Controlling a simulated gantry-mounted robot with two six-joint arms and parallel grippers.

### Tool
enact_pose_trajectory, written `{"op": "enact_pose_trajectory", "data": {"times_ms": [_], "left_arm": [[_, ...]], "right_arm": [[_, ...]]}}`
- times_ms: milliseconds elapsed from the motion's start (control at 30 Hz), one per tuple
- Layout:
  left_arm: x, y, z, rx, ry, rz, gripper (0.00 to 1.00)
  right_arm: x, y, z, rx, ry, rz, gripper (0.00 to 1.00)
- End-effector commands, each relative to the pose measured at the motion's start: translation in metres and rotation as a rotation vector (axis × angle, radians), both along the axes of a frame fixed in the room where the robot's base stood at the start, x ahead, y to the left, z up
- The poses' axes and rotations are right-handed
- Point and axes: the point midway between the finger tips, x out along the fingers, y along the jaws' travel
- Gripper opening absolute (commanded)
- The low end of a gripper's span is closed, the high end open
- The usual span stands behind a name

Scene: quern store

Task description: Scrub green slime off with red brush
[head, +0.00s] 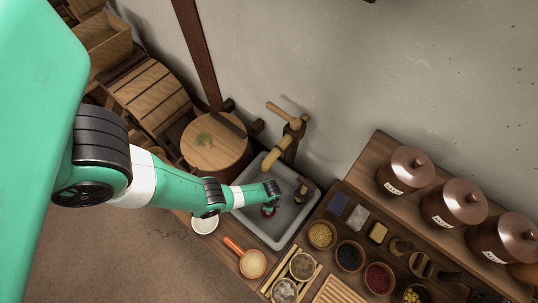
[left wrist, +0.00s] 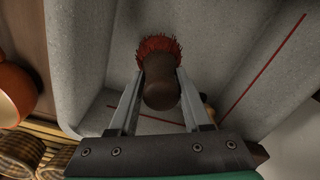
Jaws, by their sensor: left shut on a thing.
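My left gripper (head: 272,200) reaches down into the grey sink (head: 287,226). In the left wrist view, my left gripper (left wrist: 160,105) is shut on the red brush (left wrist: 160,82), which has a brown rounded handle and red bristles. The bristles face away from the gripper, at the grey sink surface; whether they touch it I cannot tell. A small red part of the brush (head: 268,211) shows under the gripper in the head view. I see no green slime in the sink. My right gripper is not in view.
A wooden tap (head: 283,145) stands behind the sink. A dark bottle-like object (head: 302,192) is at the sink's back right. Bowls of grains (head: 321,235) and brown jars (head: 406,170) fill the right. A white bowl (head: 204,224) and an orange-handled pan (head: 252,263) sit in front.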

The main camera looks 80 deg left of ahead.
Motion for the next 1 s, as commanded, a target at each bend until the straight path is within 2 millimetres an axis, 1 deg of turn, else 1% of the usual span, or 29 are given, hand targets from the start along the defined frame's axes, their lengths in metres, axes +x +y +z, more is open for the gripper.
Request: {"op": "enact_pose_trajectory", "data": {"times_ms": [33, 433, 567, 900, 967, 1000], "left_arm": [[0.001, 0.0, 0.011, 0.001, -0.004, -0.001, 0.0], [0.002, -0.001, 0.046, 0.001, -0.001, -0.005, 0.0], [0.002, -0.001, 0.05, 0.001, -0.001, -0.006, 0.0], [0.002, -0.001, 0.05, 0.001, -0.001, -0.005, 0.0], [0.002, -0.001, 0.054, 0.001, -0.001, -0.005, 0.0], [0.002, -0.001, 0.059, 0.001, -0.001, -0.005, 0.0]], "right_arm": [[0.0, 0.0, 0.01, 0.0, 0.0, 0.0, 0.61], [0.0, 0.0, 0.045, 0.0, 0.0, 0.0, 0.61], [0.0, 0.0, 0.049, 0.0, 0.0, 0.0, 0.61], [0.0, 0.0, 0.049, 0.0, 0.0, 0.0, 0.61], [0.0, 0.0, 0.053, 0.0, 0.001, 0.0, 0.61], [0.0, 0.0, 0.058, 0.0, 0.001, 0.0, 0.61]]}}
